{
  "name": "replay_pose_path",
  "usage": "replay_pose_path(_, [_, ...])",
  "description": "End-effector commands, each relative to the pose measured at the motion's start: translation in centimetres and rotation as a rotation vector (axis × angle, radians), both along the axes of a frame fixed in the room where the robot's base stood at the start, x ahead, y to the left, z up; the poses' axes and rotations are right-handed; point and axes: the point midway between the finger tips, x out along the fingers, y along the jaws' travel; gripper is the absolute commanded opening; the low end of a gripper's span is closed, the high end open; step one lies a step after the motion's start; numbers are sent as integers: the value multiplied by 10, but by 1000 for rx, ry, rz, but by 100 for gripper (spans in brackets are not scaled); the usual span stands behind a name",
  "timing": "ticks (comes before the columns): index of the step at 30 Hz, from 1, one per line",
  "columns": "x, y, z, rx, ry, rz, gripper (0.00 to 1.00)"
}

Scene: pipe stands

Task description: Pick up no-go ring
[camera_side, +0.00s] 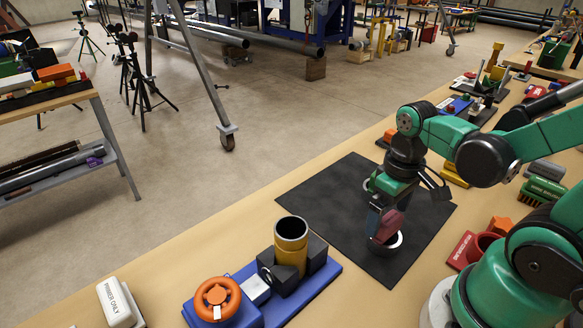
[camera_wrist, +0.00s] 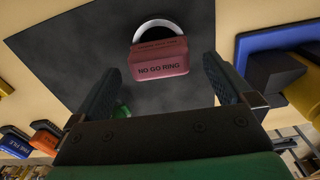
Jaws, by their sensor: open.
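The no-go ring is a pale metal ring with a red block lettered "NO GO RING". In the side view the ring (camera_side: 386,244) rests on the black mat (camera_side: 345,190), with its red block (camera_side: 389,226) rising beside my gripper (camera_side: 378,218). In the wrist view the red block (camera_wrist: 160,60) lies ahead, between the line of my two fingers, and the ring's rim shows behind it. My gripper (camera_wrist: 164,72) is open, with one finger on each side and a gap to the block. It holds nothing. Part of the block is hidden by my gripper in the side view.
A blue base (camera_side: 320,280) with a yellow pipe (camera_side: 290,262) in black blocks stands left of the mat, with an orange ring (camera_side: 217,298) on it. Red and orange pieces (camera_side: 470,250) lie to the right.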

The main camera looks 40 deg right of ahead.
Motion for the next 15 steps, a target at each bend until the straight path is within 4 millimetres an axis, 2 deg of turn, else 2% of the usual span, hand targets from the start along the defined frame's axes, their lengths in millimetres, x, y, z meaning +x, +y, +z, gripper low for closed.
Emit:
replay_pose_path(6, [0,0,-15,0,-1,0,100])
replay_pose_path(15, [-1,0,-21,0,-1,0,100])
